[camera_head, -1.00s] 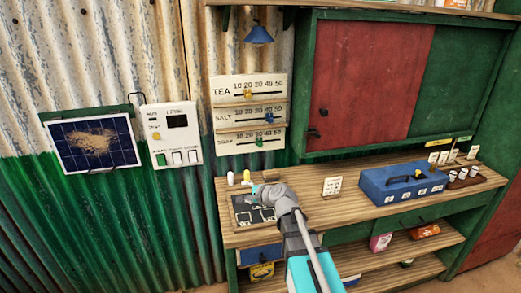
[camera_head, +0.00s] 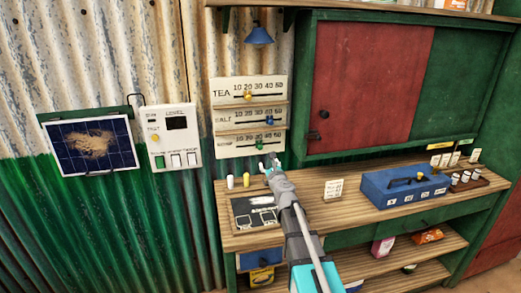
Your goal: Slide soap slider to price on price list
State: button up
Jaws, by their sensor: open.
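The price list on the corrugated wall has three cream boards: TEA (camera_head: 222,93) on top, SALT in the middle (camera_head: 222,119) and the soap board (camera_head: 224,146) at the bottom. The soap slider (camera_head: 259,145), a green knob, sits near the middle of its track. The yellow tea slider (camera_head: 248,96) and the blue salt slider (camera_head: 270,120) are on the boards above. My gripper (camera_head: 268,161) is open and empty, just below and right of the green knob. I cannot tell whether it touches the board. The soap board's numbers are too small to read.
The wooden counter (camera_head: 300,215) below holds a dark slate (camera_head: 256,211), two small pegs, a small written card (camera_head: 333,189) and a blue box (camera_head: 405,187). A white level panel (camera_head: 170,138) is left of the price list. A red and green shutter is to the right.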

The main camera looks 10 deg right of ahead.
aim_at(261, 148)
jog(key=w, duration=0.9)
jog(key=w+a, duration=0.1)
jog(key=w, duration=0.3)
jog(key=shift+w, duration=0.4)
grip_shut()
